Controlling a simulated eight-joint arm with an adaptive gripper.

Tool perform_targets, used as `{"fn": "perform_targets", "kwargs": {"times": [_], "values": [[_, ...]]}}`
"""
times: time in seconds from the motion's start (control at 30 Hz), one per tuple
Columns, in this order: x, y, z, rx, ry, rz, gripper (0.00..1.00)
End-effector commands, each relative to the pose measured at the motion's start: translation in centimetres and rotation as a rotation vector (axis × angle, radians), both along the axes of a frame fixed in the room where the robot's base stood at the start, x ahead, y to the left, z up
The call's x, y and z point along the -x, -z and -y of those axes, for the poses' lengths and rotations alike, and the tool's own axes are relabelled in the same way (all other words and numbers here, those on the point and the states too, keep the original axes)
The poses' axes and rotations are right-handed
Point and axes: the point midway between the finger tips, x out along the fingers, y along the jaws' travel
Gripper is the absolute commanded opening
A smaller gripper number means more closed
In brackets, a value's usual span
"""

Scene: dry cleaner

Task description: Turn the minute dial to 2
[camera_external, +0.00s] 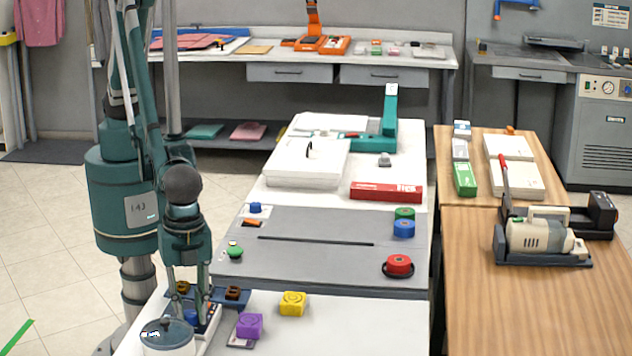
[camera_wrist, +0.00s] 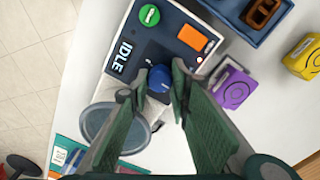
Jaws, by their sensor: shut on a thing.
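A control panel with a dark face lies under my gripper in the wrist view (camera_wrist: 163,30). It carries a green round button (camera_wrist: 149,15), an orange block (camera_wrist: 192,38) and a display reading IDLE (camera_wrist: 121,56). A blue dial (camera_wrist: 158,78) sits on the panel between my fingertips. My gripper (camera_wrist: 160,88) is shut on this dial, with a finger on each side. In the external view my gripper (camera_external: 190,310) points down over the front table, and hides most of the panel (camera_external: 211,321). No dial number or pointer can be read.
A grey-lidded pot (camera_external: 168,335) stands close to the gripper. It also shows in the wrist view (camera_wrist: 116,125). A purple block (camera_external: 249,325), a yellow block (camera_external: 292,303) and a blue tray (camera_external: 236,302) with brown pieces are nearby. A grey board (camera_external: 310,257) lies behind.

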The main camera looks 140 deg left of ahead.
Motion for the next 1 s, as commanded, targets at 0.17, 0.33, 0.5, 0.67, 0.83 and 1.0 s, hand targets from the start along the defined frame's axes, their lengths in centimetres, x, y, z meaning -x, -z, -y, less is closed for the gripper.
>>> {"fn": "perform_targets", "kwargs": {"times": [0.17,0.33,0.5,0.67,0.83,1.0], "values": [[0.03,0.14,-0.01,0.000,0.094,-0.001,0.08],[0.00,0.15,0.00,0.000,0.224,-0.001,0.08],[-0.02,0.18,0.02,0.000,0.376,0.000,0.08],[-0.03,0.17,0.04,0.000,0.519,-0.001,0.08],[-0.07,0.11,0.05,-0.001,0.649,0.000,0.08],[-0.07,0.06,0.06,-0.001,0.742,0.000,0.08]]}}
